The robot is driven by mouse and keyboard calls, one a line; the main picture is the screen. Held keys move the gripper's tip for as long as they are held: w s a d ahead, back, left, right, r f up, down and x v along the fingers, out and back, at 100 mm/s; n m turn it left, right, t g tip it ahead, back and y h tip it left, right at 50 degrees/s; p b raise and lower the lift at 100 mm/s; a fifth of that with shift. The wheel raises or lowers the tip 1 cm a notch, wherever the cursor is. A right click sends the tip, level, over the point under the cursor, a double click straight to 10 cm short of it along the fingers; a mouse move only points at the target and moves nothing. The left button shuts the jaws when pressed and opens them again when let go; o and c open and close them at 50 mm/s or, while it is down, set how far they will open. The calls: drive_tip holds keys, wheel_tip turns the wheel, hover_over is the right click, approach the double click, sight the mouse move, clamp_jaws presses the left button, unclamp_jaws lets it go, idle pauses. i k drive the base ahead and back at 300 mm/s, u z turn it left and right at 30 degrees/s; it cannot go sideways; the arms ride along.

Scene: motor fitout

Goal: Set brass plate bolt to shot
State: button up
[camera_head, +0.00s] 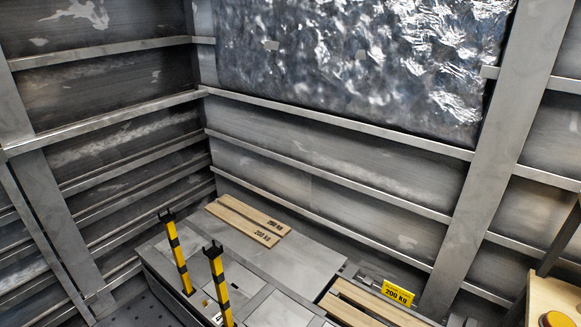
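I cannot make out a brass plate bolt anywhere in the head view. My gripper is not in view either, so its place relative to the bolt does not show.
Two yellow-and-black striped posts (177,257) (219,285) with forked tops stand on a low grey box (298,262). Wooden slats (245,222) marked 200 kg lie on it. A yellow 200 kg sign (397,292) stands at right. Ribbed metal walls (330,160) enclose the corner.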

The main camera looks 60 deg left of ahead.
sight(205, 304)
drive_tip(key=z, duration=0.05)
drive_tip(key=i, duration=0.25)
drive_tip(key=u, duration=2.2)
